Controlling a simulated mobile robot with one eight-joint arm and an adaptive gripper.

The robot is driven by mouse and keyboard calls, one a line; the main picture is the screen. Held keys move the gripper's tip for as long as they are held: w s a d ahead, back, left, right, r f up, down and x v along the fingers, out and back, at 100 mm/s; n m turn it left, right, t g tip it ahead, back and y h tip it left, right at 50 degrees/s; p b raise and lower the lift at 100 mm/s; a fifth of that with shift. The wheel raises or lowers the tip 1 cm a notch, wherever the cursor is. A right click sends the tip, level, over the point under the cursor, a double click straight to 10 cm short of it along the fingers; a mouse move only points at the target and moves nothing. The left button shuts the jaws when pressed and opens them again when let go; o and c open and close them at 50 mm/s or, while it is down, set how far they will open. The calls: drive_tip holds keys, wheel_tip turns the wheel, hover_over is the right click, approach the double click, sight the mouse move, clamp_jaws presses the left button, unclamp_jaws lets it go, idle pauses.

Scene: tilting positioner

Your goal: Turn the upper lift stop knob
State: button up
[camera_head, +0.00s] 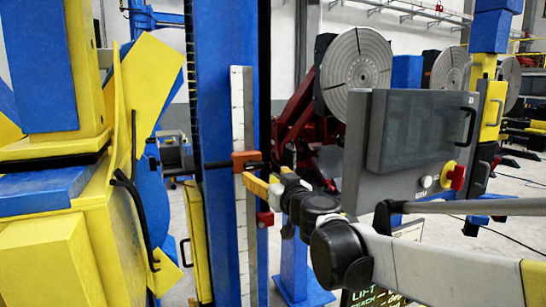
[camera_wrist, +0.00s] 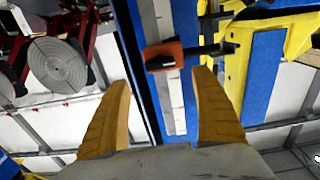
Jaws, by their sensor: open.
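The upper lift stop (camera_head: 244,157) is an orange block clamped on a white graduated scale on the blue column. A dark rod-like knob (camera_head: 216,166) sticks out to its left. In the wrist view the orange stop (camera_wrist: 164,57) lies just beyond the fingertips, and its black knob (camera_wrist: 212,49) points right. My gripper (camera_head: 257,186) is just below and right of the stop in the head view. Its yellow fingers (camera_wrist: 162,78) are spread apart with nothing between them. They look clear of the stop, but the exact gap cannot be told.
The blue column (camera_head: 222,80) stands beside yellow machine panels (camera_head: 75,245). A grey control box (camera_head: 415,145) with a red button (camera_head: 455,175) is close to my arm on the right.

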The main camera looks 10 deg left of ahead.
sight(255, 167)
drive_tip(key=p+x, duration=0.1)
drive_tip(key=x, duration=0.9)
drive_tip(key=shift+s, duration=0.15)
drive_tip(key=c, duration=1.2)
